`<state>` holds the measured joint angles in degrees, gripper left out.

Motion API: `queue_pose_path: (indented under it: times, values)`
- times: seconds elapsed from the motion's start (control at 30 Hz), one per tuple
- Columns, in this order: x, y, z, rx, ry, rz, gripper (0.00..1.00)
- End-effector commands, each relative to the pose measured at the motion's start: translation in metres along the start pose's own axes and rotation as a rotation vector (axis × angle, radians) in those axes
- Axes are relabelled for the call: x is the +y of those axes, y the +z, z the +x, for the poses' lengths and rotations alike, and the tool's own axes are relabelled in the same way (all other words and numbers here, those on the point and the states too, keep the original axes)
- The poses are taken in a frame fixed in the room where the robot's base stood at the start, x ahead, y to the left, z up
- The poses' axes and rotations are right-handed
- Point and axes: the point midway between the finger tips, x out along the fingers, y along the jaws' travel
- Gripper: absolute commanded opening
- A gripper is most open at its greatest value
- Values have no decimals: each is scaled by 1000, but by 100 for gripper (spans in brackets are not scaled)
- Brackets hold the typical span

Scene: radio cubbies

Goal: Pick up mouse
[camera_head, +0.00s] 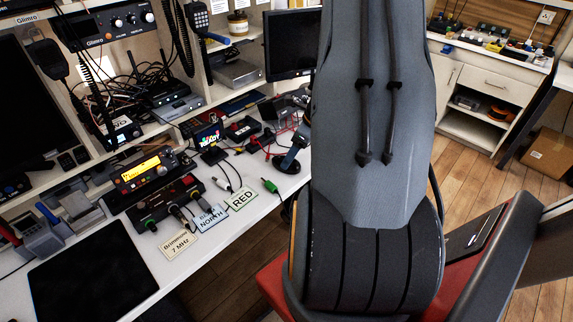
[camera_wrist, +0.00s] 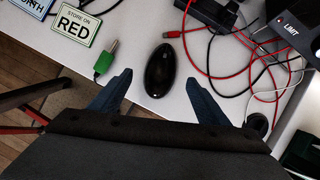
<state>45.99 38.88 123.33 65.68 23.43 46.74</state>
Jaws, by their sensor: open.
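The mouse (camera_wrist: 160,70) is a glossy black oval lying on the white desk in the wrist view. My gripper (camera_wrist: 159,78) is open, with one dark blue finger on each side of the mouse and bare desk showing between each finger and it. Nothing is held. In the head view my arm covers much of this spot. A bluish finger of my gripper shows at the arm's left edge above a dark shape, which I cannot clearly tell is the mouse.
A green plug (camera_wrist: 105,60) lies close to the left finger, with the RED sign (camera_wrist: 75,25) beyond it. Red and black cables (camera_wrist: 240,75) lie to the right. Radios, including a lit yellow display (camera_head: 145,171), line the desk. A red chair (camera_head: 272,288) stands beside the desk.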

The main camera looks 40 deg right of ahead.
Motion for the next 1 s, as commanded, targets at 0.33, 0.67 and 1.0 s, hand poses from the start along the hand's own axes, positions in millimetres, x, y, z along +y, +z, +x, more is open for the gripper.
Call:
queue_pose_path:
  times: [0.33, 0.67, 1.0]
  values:
    - [-1, -4, 41, 1, 2, -3, 70]
    - [-1, -4, 45, 1, 0, -4, 68]
    - [-1, -4, 44, 0, 0, -4, 24]
